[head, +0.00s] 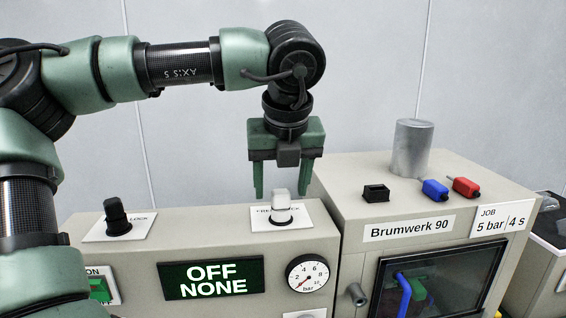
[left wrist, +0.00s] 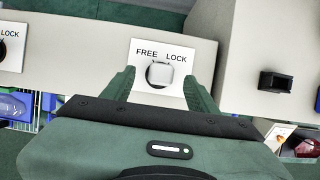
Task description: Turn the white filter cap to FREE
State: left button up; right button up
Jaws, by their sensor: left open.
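The white filter cap (head: 281,207) stands on a white label plate (head: 262,222) on top of the left grey housing. In the left wrist view the cap (left wrist: 159,73) sits over a dark ring, below the words FREE on the left and LOCK on the right. I cannot tell which word it points to. My left gripper (head: 282,194) points down above the cap, open and empty. In the left wrist view its fingers (left wrist: 159,78) stand left and right of the cap, apart from it. My right gripper is not in view.
A black knob (head: 115,214) stands on another LOCK plate to the left. The display (head: 211,278) reads OFF NONE, beside a pressure gauge (head: 307,275). The taller Brumwerk 90 housing (head: 345,200) rises at the right, carrying a metal cylinder (head: 411,147) and blue and red connectors.

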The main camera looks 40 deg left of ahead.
aim_at(281, 192)
pick_arm(q)
jog(key=shift+x, duration=1.2)
jog(key=shift+w+a+f+p, duration=0.25)
jog(key=shift+a+f+p, duration=0.05)
jog(key=shift+f, duration=0.05)
jog(key=shift+s+d, duration=0.1)
jog(key=shift+d, duration=0.05)
jog(key=shift+c, duration=0.7)
grip_shut()
jog(key=shift+f+n+b, duration=0.1)
jog(key=shift+n+b, duration=0.4)
jog(key=shift+b, duration=0.15)
jog(key=shift+n+g+y+b, duration=0.35)
jog(key=shift+n+b, duration=0.25)
jog(key=shift+n, duration=0.2)
jog(key=shift+n+g+b, duration=0.45)
jog(key=shift+n+b, duration=0.15)
jog(key=shift+n, duration=0.4)
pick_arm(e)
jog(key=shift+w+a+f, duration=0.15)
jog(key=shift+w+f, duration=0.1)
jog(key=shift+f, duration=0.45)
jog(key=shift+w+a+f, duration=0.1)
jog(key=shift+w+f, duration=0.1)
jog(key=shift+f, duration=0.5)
